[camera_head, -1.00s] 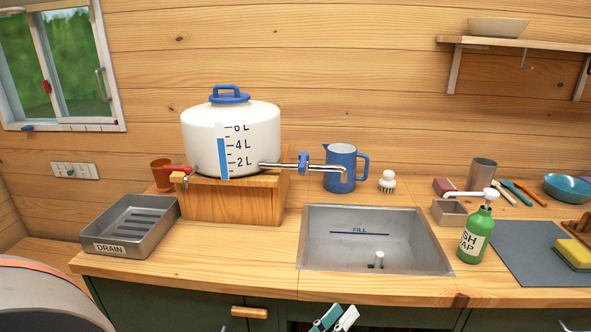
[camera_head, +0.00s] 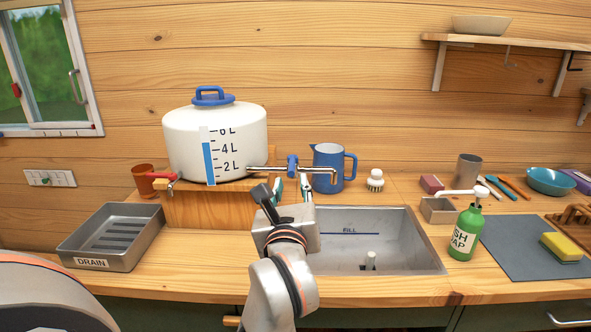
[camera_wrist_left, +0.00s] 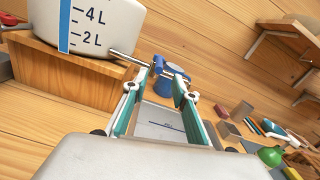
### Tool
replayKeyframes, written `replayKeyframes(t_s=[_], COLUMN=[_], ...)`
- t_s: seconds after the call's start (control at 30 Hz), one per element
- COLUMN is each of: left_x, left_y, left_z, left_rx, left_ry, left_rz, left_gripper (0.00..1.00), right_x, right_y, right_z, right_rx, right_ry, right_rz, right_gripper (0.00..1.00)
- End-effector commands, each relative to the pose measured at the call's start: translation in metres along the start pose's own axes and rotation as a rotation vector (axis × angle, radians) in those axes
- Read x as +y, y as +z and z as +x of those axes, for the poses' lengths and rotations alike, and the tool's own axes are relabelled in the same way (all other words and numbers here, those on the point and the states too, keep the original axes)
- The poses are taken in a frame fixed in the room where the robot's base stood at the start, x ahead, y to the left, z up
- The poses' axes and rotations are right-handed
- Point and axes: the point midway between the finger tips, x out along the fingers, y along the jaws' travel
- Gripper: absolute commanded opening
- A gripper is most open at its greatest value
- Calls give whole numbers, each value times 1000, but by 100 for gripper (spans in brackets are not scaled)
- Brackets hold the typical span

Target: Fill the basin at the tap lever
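The white tank (camera_head: 190,145) has a blue lid and a blue level strip reaching a little above 4 L. Its metal spout carries a blue tap lever (camera_head: 292,166) and extends over the basin's back left. The basin (camera_head: 420,255) has a FILL line on its back wall; no water is visible in it. In the left wrist view, the lever (camera_wrist_left: 158,65) shows beyond and between the spread fingers (camera_wrist_left: 155,92). My right gripper is out of view.
A green soap bottle (camera_head: 466,235) stands at the basin's right edge.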

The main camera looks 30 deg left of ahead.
Motion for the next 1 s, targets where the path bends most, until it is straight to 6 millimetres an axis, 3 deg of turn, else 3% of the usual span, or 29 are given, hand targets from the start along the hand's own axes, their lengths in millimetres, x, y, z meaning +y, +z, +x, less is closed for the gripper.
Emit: replayKeyframes(t_s=[0.2,0.5,0.87,0.9,1.0], left_x=[0,0,1,1,1], left_y=[2,1,0,0,0], left_z=[29,68,75,75,75], left_rx=[-3,-2,-1,-1,-1], left_ry=[2,2,2,2,2], left_rz=[2,4,3,4,4], left_gripper=[28,28,28,25,0], right_x=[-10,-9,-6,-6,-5], right_y=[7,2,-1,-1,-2], right_z=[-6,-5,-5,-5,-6], right_rx=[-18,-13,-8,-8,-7], right_ry=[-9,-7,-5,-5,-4], right_rz=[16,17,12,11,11], right_gripper=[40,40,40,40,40])
